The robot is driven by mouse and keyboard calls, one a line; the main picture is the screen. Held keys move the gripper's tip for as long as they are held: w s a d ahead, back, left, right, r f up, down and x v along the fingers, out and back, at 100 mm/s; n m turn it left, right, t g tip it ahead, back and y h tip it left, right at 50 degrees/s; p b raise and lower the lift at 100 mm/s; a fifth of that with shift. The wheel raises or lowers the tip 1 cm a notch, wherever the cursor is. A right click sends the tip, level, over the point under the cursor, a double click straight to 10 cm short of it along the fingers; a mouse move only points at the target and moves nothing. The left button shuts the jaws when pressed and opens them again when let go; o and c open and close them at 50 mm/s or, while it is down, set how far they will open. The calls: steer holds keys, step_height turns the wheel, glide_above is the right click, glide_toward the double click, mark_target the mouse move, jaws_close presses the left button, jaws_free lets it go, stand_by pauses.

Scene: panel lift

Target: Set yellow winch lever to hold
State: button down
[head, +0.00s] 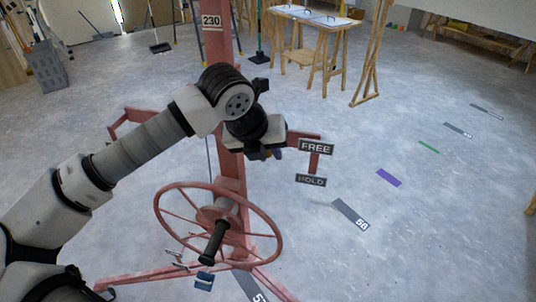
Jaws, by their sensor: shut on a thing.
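My gripper (265,153) is beside the red winch post, just left of the FREE sign. It is shut on the yellow winch lever (268,153). Only a small yellow spot of the lever shows at the jaws; the rest is hidden by my gripper and wrist. The dark FREE sign (316,147) is on a red bracket right of the post. The dark HOLD sign (311,180) is below it. My gripper is about level with FREE and above HOLD.
The red winch post (228,170) carries a large spoked handwheel (272,228) with a dark grip (212,243), below my gripper. Its red legs spread over the floor. A wooden trestle table (300,14) stands behind. Floor on the right is mostly clear, with flat markings.

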step_height(320, 180, down, 10)
steer(key=m+t+h+b, duration=0.1)
steer(key=t+b, duration=0.7)
steer(key=b, duration=2.8)
steer(key=shift+t+h, duration=0.4)
steer(key=shift+h, duration=0.5)
steer(key=shift+w+b, duration=0.1)
steer(key=shift+b, duration=0.55)
steer(key=c, duration=1.3)
jaws_free()
steer(key=shift+c, duration=0.2)
steer(key=shift+o, duration=0.3)
